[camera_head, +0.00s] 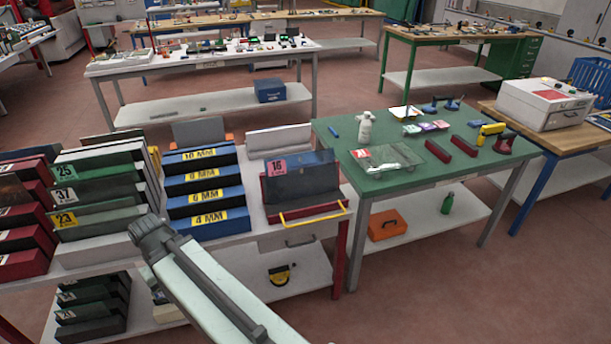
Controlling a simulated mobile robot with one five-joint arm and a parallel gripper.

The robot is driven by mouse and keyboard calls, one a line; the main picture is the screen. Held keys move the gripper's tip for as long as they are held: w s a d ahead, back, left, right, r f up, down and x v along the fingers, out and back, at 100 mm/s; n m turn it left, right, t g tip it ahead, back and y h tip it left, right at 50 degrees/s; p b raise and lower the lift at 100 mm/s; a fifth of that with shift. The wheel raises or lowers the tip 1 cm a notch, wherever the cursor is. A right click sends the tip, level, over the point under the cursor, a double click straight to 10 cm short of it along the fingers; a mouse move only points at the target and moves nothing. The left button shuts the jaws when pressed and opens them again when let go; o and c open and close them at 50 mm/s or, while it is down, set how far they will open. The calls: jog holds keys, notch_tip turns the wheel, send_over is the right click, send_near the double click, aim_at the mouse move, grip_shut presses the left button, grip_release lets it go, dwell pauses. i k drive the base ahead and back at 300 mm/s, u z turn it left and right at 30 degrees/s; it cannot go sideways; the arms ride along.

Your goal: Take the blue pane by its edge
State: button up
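A dark blue-grey pane (300,181) with a pink "16" label stands upright in a dark red holder (303,209) at the right end of the white table. It is the only bluish sheet I can make out, but I cannot tell for sure that it is the blue pane. A yellow bar (313,214) runs along the holder's front. My arm reaches in from the bottom, to the left of this holder, and ends in view at a dark joint. My gripper's fingers do not show.
Blue bins (205,192) with yellow millimetre labels stand left of the holder, with numbered green and red racks further left. The green table (345,193) at right carries a clear glass sheet (388,160), a spray bottle (365,128) and dark red blocks. Floor at the lower right is clear.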

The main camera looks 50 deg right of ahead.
aim_at(303, 174)
jog(key=i, duration=0.95)
jog(key=u, duration=0.05)
